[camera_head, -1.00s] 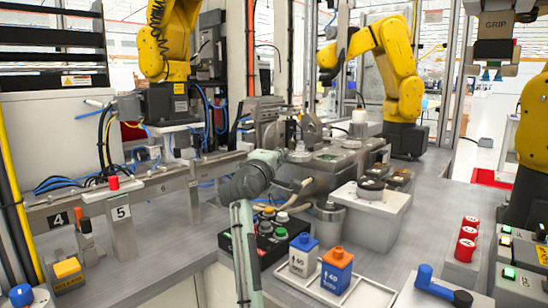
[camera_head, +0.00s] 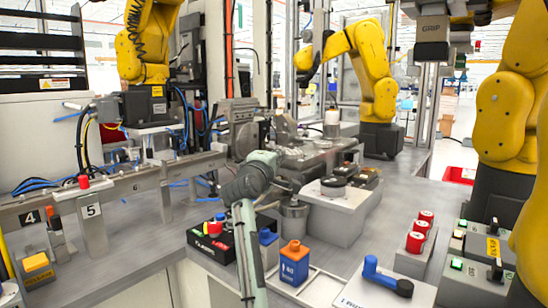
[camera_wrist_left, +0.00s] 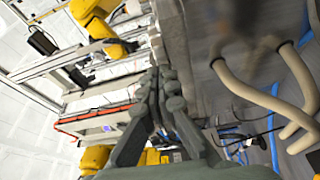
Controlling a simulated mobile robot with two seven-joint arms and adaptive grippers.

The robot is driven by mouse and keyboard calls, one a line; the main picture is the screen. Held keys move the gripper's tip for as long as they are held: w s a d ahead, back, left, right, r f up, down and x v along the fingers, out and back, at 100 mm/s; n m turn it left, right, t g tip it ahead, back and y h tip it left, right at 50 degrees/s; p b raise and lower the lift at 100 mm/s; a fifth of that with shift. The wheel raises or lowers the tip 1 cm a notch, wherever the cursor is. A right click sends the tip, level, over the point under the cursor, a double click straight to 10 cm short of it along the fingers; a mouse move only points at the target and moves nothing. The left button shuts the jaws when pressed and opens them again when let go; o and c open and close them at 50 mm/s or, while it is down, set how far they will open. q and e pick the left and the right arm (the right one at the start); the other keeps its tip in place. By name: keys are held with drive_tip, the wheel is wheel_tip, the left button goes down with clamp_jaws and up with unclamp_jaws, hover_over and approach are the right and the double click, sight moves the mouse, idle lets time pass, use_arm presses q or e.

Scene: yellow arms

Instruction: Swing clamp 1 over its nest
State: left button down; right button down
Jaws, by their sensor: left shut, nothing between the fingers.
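My left gripper (camera_wrist_left: 160,80) is shut and empty in the left wrist view, its dark fingers together near the middle. In the head view my left arm rises from the bottom, and its gripper end (camera_head: 264,162) is near the middle, in front of the metal fixtures; its fingertips are hard to make out. A pale block with a round dark seat (camera_head: 333,187) stands right of it, apart. A blue handle with a dark round end (camera_head: 385,278) lies on a white plate at the bottom right.
A button box (camera_head: 213,235) and an orange-and-blue block in a white tray (camera_head: 318,283) are near my arm. Red-capped pieces (camera_head: 418,232) stand to the right. Beige hoses (camera_wrist_left: 285,80) run right of the fingers. Yellow robot arms (camera_head: 372,75) surround the grey bench.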

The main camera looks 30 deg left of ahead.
use_arm(q)
drive_tip(key=shift+w+d, duration=0.15)
drive_tip(key=shift+d, duration=0.05)
idle(0.5)
drive_tip(key=v, duration=1.2)
drive_tip(key=shift+r, duration=0.1)
